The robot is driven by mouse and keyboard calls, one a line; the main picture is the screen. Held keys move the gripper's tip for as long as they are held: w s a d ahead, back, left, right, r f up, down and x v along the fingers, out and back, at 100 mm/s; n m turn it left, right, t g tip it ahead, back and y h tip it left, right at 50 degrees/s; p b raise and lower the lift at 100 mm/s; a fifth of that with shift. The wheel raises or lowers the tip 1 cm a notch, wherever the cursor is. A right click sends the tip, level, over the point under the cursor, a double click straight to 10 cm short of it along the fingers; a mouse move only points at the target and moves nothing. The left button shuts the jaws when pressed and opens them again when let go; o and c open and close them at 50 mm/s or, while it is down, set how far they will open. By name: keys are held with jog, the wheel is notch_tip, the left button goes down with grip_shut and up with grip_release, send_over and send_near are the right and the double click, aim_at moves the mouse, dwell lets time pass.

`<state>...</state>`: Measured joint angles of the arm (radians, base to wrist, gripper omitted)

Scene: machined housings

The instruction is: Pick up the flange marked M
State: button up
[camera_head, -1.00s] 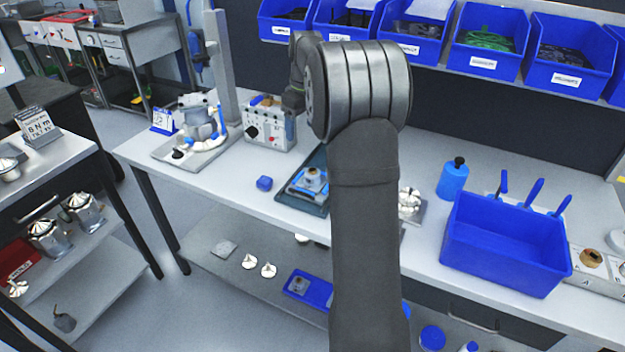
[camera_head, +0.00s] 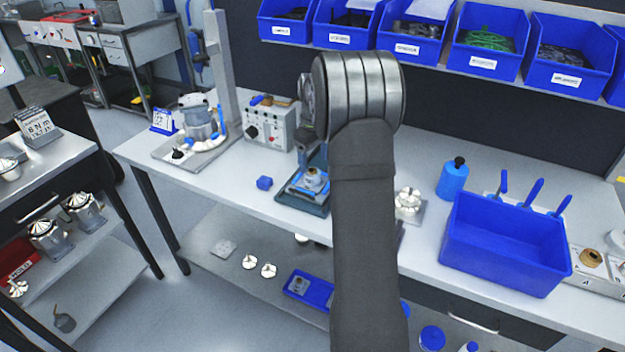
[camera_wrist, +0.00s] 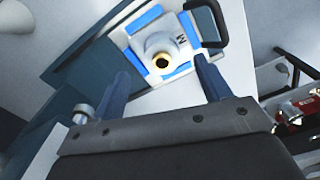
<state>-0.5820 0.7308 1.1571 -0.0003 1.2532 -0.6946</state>
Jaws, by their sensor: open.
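The flange marked M (camera_wrist: 160,46) is a pale round part with a brass-coloured bore on a square base, and the M shows on its right side in the wrist view. It sits on a blue-and-white holder in a dark teal tray (camera_wrist: 70,72). In the head view the flange (camera_head: 313,181) is on the workbench, left of my arm. My gripper (camera_wrist: 160,82) is open and empty in the wrist view, its two fingers apart, with the flange beyond and between them.
A silver part (camera_head: 408,199) is right of my arm. A blue bottle (camera_head: 453,178) and a large blue bin (camera_head: 505,245) stand further right. A black handle (camera_wrist: 215,22) rises beside the tray.

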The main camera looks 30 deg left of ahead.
aim_at(313, 169)
notch_tip(313, 169, down, 5)
jog(key=shift+a+f, duration=0.1)
jog(key=shift+f, duration=0.05)
jog(key=shift+c, duration=0.2)
jog(key=c, duration=1.1)
jog(key=shift+c, duration=0.9)
jog(key=shift+r, duration=0.2)
